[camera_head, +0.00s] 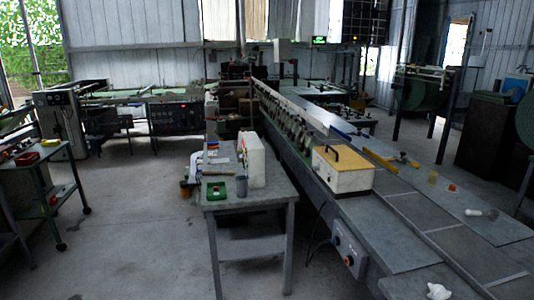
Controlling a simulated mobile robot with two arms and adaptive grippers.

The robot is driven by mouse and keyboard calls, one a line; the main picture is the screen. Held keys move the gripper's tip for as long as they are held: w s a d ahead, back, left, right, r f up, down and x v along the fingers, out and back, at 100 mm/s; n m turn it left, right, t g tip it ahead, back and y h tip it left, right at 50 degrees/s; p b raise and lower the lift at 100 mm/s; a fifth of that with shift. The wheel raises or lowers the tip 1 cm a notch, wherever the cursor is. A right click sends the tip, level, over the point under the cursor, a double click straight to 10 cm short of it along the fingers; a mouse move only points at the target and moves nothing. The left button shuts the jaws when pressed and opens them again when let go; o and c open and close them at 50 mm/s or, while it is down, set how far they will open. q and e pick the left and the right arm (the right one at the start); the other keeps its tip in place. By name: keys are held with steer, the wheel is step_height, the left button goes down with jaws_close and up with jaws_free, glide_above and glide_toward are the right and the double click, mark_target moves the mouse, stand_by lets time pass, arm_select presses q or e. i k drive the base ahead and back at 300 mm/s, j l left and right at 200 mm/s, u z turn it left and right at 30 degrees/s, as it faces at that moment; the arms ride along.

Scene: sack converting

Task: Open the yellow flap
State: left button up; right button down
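The yellow flap (344,159) is the top of a cream box (343,181) on the long grey machine bed, right of the picture's middle. The flap lies flat across the box and looks shut. A small dark handle-like part (332,151) shows on its top. The inside of the box is hidden. Neither of my grippers shows in the head view.
A grey table (250,198) stands left of the box, with a white container (252,160) and a green tray (219,190). A wheeled cart (50,172) is at the far left. The floor (130,235) between them is clear. A white crumpled item (438,291) lies on the near bed.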

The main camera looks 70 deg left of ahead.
mark_target(342, 158)
steer(key=k+l+u, duration=0.1)
steer(key=u, duration=1.65)
steer(key=i+j+u, duration=0.15)
steer(key=i, duration=0.15)
